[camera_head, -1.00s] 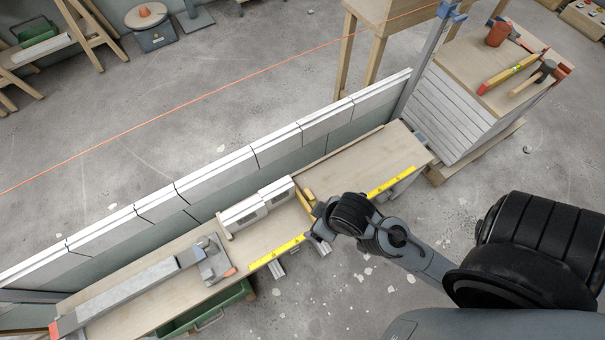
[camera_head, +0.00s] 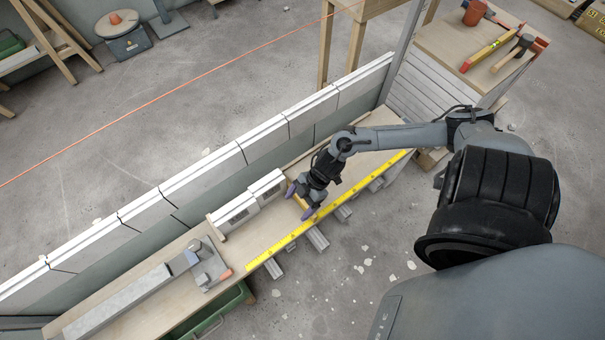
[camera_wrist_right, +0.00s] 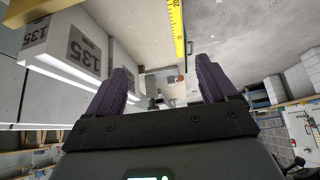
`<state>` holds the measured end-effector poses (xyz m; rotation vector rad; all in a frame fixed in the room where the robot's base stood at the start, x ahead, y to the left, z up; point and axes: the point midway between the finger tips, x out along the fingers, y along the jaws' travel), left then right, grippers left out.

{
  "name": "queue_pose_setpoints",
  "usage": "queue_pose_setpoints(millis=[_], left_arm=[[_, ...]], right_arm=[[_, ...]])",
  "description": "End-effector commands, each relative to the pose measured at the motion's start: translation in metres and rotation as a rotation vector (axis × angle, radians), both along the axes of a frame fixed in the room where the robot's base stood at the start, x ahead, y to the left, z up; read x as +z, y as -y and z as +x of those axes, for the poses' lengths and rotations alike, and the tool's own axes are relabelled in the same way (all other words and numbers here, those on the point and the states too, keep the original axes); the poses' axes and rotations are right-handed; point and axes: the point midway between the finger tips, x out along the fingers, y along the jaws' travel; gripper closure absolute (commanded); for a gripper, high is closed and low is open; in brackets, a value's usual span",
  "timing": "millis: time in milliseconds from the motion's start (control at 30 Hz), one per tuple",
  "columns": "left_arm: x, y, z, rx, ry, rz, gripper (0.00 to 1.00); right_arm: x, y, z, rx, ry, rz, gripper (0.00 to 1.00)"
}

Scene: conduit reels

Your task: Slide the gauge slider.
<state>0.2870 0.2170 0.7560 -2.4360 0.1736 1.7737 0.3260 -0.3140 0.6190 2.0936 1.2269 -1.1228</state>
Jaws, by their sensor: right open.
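A grey metal gauge (camera_head: 140,299) with a long bar lies along the left part of the bench. What looks like its slider, a grey block (camera_head: 203,263) with an orange-red end, is at the bar's right end. A small grey shape with an orange spot, probably the same slider (camera_wrist_right: 160,80), shows far off between the fingers in the right wrist view. My right gripper (camera_head: 299,200) is open and empty. It hangs over the bench, right of the white blocks and well apart from the slider. My left gripper is out of view.
White blocks (camera_head: 248,203) stand between gripper and gauge, near the wall; in the wrist view a block marked 135 (camera_wrist_right: 80,52) is close to the left finger. A yellow measuring strip (camera_head: 335,204) runs along the bench front. A low white block wall (camera_head: 205,178) bounds the back.

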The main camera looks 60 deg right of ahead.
Motion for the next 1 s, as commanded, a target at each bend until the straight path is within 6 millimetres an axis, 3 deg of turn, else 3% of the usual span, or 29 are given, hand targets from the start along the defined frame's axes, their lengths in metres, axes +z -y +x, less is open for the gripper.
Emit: queue_pose_setpoints(millis=[33,100,200,333,567,1000], left_arm=[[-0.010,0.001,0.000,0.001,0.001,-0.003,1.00],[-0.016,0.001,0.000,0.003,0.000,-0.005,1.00],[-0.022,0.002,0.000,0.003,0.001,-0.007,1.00],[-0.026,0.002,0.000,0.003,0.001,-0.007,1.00],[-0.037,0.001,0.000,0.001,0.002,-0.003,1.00],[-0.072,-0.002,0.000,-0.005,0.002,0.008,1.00]], right_arm=[[-0.006,0.032,0.003,0.021,-0.021,-0.040,0.15],[-0.004,0.065,0.007,0.037,-0.046,-0.075,0.15],[0.002,0.104,0.012,0.047,-0.066,-0.126,0.15],[0.010,0.133,0.017,0.051,-0.080,-0.167,0.15],[-0.001,0.140,0.022,0.050,-0.086,-0.182,0.15],[-0.064,0.116,0.034,0.051,-0.082,-0.183,0.15]])
